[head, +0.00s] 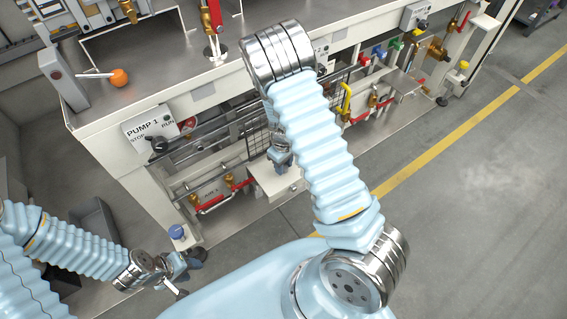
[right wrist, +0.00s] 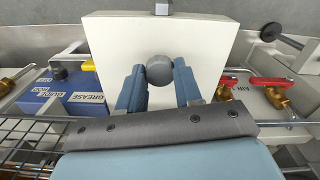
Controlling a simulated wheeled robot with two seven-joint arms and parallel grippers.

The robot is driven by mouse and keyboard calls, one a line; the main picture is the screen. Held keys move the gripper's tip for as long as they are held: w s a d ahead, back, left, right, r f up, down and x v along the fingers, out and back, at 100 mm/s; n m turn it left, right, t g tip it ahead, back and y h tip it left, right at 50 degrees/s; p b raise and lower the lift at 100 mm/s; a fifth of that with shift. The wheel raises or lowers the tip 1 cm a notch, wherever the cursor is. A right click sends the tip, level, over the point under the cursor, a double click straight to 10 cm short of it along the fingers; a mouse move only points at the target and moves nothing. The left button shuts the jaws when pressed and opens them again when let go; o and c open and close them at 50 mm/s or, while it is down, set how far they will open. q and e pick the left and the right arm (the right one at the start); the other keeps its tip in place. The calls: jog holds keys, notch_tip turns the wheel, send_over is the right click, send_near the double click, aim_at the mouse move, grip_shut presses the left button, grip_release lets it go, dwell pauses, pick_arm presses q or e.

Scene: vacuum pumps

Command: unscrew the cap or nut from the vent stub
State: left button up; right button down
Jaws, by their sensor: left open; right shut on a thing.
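A grey rounded cap (right wrist: 159,69) shows in the right wrist view, in front of a white box (right wrist: 115,40). My right gripper (right wrist: 160,78) has its two blue fingers on either side of the cap and is shut on it. The stub under the cap is hidden. In the head view my right gripper (head: 281,156) is low in front of the pump bench, above the white box (head: 275,184); the cap cannot be made out there. My left gripper (head: 186,268) is open and empty at the lower left, near the bench's front corner.
In the right wrist view a blue grease box (right wrist: 65,95) is at left, red-handled brass valves (right wrist: 275,92) at right, and wire mesh (right wrist: 25,135) at lower left. Floor at right is clear.

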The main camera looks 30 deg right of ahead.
jog(key=shift+f, duration=0.15)
jog(key=shift+f+b, duration=0.65)
jog(key=shift+f, duration=0.25)
dwell(0.4)
jog(key=c, duration=0.7)
grip_release()
jog(key=shift+r, duration=0.15)
notch_tip(320, 180, up, 14)
jog(key=shift+f+p, duration=0.2)
jog(key=shift+p, duration=0.9)
